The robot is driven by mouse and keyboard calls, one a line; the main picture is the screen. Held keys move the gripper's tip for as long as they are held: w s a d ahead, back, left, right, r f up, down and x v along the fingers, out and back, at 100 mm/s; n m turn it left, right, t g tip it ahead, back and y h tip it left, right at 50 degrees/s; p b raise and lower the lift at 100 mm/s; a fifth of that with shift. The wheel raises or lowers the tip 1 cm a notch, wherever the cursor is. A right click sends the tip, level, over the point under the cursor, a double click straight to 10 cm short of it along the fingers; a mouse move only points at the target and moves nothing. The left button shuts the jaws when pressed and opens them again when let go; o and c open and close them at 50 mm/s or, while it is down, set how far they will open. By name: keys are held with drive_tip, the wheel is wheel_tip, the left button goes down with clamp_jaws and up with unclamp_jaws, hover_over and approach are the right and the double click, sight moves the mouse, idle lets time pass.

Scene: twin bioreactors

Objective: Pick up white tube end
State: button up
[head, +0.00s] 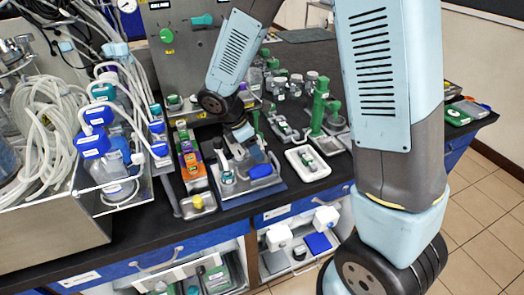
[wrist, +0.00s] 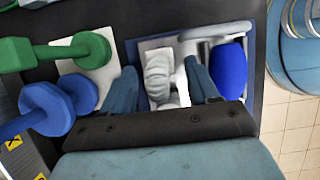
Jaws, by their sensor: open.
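My gripper (wrist: 162,84) is open in the wrist view, its two blue-grey fingers apart. Between and beyond the fingers lie a ribbed white piece (wrist: 158,72) and a narrow white tube part (wrist: 182,68); I cannot tell which is the white tube end. A pale tube (wrist: 216,30) curves above the right finger, beside a blue rounded piece (wrist: 229,70). In the head view my gripper (head: 252,152) points down over a blue tray (head: 232,200) on the bench, close to the blue piece (head: 260,171). It hides much of what lies below it there.
Green (wrist: 92,50) and blue (wrist: 45,108) knobbed parts stand left of the fingers. In the head view, blue-capped bottles (head: 95,145) and coiled white tubing (head: 45,125) stand left. A white tray (head: 308,163) and a green stand (head: 320,105) are right of my gripper.

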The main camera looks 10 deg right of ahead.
clamp_jaws()
idle(0.4)
